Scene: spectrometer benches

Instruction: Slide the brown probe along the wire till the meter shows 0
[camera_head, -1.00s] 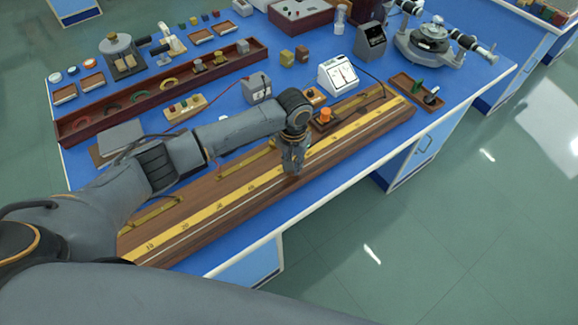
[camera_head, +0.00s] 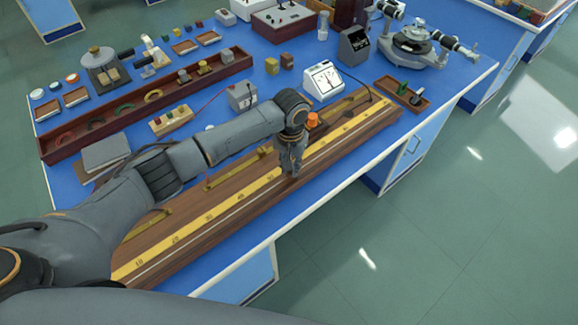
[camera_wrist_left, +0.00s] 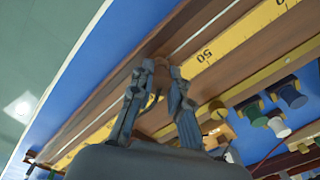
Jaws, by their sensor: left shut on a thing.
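My left gripper (camera_head: 291,172) is shut on the brown probe, low over the long wooden board (camera_head: 190,262). The probe is mostly hidden between the fingers. In the left wrist view, the fingertips (camera_wrist_left: 160,68) are close to the pale wire line (camera_wrist_left: 205,27), which runs beside the yellow scale (camera_wrist_left: 225,50). Contact between probe and wire cannot be made out. The gripper is past the 50 mark, toward the far right end. The white meter (camera_head: 323,82) stands behind the board with its dial facing me; its needle reading is too small to tell. My right gripper is out of view.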

